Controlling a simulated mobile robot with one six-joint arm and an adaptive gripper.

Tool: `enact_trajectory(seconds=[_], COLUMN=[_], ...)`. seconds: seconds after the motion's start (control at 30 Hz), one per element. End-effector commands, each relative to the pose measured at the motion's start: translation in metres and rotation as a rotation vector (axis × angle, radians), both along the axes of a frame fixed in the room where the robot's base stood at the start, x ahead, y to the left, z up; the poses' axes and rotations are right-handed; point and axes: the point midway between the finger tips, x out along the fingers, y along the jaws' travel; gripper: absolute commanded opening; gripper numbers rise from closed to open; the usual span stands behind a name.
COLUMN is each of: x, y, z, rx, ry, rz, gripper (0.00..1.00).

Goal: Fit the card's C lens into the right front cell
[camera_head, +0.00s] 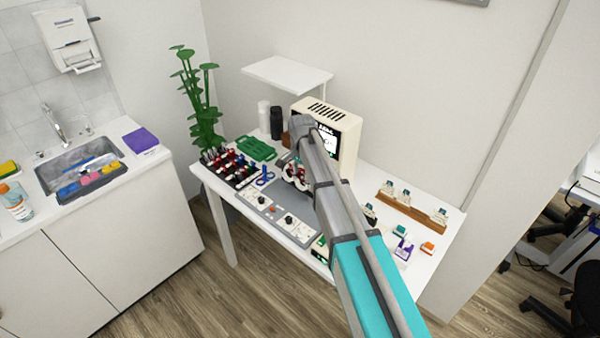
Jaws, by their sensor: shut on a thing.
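My arm crosses the middle of the view and covers much of the table. Only a little of my gripper (292,162) shows beside the arm, low over the table's middle. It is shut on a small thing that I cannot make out. Just below it, a red and white round-looking thing (299,183), perhaps the trial frame, is partly covered by my arm; I cannot tell its cells apart. A dark rack of lenses (232,168) with red, blue and black parts stands at the table's left. I cannot pick out the C lens or read a card.
A cream device (345,118) with a dark screen stands at the back, and a green tray (257,148) is left of it. A grey control panel (275,216) lines the front edge. A wooden rack (413,211) and small coloured boxes (403,248) are at the right.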

Motion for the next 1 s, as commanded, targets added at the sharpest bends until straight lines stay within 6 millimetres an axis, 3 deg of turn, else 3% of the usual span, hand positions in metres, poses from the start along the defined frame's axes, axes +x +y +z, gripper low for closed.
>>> enact_trajectory(seconds=[1.0], x=[0.000], y=[-0.001], z=[-0.018], rx=[0.000], ry=[0.000], rz=[-0.001], gripper=[0.36])
